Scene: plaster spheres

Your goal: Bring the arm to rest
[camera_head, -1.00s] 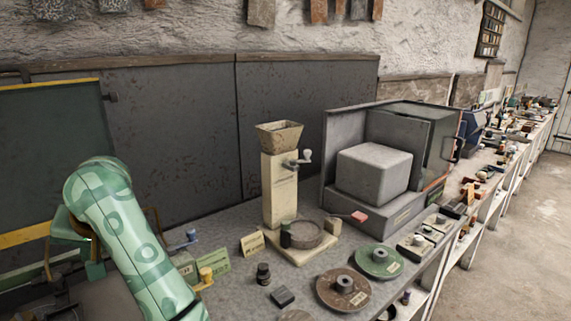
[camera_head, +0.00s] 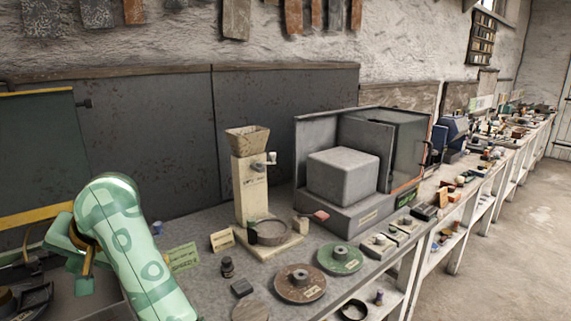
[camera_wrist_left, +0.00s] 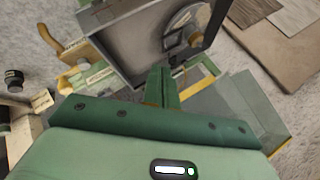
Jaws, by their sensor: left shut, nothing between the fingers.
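My left arm (camera_head: 130,245), pale green with darker patches, rises from the bottom left of the head view. Its wrist bends down to the left, to my left gripper (camera_head: 84,284), which hangs over the left end of the bench and is partly hidden by the arm. In the left wrist view the dark green fingers of my left gripper (camera_wrist_left: 161,88) are together with nothing between them. Beyond them is a grey open-fronted housing (camera_wrist_left: 150,40) with a round disc inside. My right gripper is in neither view.
The bench holds a cream mill (camera_head: 251,185) with a hopper, a grey block (camera_head: 343,178) in an open cabinet, a brown disc (camera_head: 300,284) and a green disc (camera_head: 339,258). A card (camera_head: 183,257) stands close to my arm. Floor (camera_head: 510,260) at right is clear.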

